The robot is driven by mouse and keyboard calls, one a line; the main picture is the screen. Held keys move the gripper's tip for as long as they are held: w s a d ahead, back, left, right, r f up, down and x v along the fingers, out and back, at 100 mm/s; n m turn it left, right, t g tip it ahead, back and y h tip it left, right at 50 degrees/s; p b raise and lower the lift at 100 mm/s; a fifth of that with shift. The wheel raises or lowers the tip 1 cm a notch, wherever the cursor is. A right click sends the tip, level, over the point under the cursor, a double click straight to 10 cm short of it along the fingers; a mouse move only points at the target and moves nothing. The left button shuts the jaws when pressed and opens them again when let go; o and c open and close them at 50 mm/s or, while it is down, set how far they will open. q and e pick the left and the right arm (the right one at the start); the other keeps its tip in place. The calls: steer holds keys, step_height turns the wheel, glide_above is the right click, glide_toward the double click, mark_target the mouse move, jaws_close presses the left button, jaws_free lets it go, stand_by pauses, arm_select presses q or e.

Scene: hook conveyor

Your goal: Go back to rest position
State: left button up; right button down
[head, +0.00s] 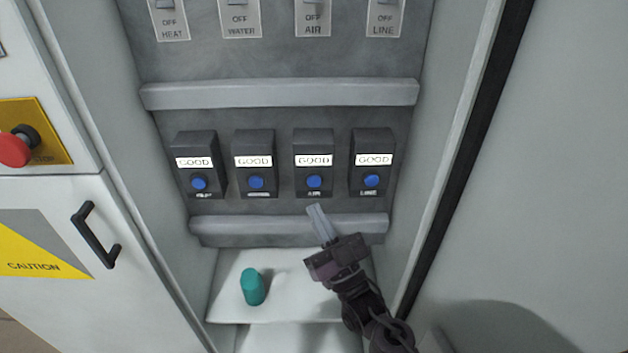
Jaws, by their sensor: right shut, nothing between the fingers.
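My right gripper (320,223) reaches up from the lower right into the open cabinet. Its fingers are shut with nothing between them. The fingertips are just below the third black box (314,163) from the left, in front of the lower grey rail (230,226). I cannot tell whether they touch anything. My left gripper is not in view.
Several black boxes with blue buttons and GOOD labels line the panel. Above are OFF switches (312,18). A teal cylinder (253,287) stands on the white shelf (300,305). Left are a red stop button (14,150) and black handle (96,236). The cabinet's side walls flank my arm.

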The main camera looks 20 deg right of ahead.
stand_by(0.6)
step_height(320, 180, down, 22)
steer(key=f+g+h, duration=0.1)
steer(key=g+h, duration=0.1)
steer(key=g, duration=0.4)
steer(key=s+f+m+g+h+b, duration=0.1)
steer(key=s+f+g, duration=0.2)
steer(key=f, duration=0.6)
steer(key=s+f+g, duration=0.3)
steer(key=s+f, duration=0.1)
steer(key=f, duration=0.4)
steer(key=s+d+f+g+h, duration=0.25)
steer(key=s+f+g, duration=0.25)
steer(key=s+f, duration=0.85)
steer(key=s+d+f+g, duration=0.1)
steer(key=s+f+g, duration=0.1)
steer(key=s, duration=0.4)
steer(key=s+d+f+g, duration=0.2)
steer(key=s+f, duration=0.2)
steer(key=s, duration=0.3)
steer(key=s+d+f+g+h+b, duration=0.1)
steer(key=s+d+f+g, duration=0.1)
steer(key=s+f, duration=0.2)
steer(key=shift+s+d, duration=0.2)
steer(key=shift+s, duration=0.95)
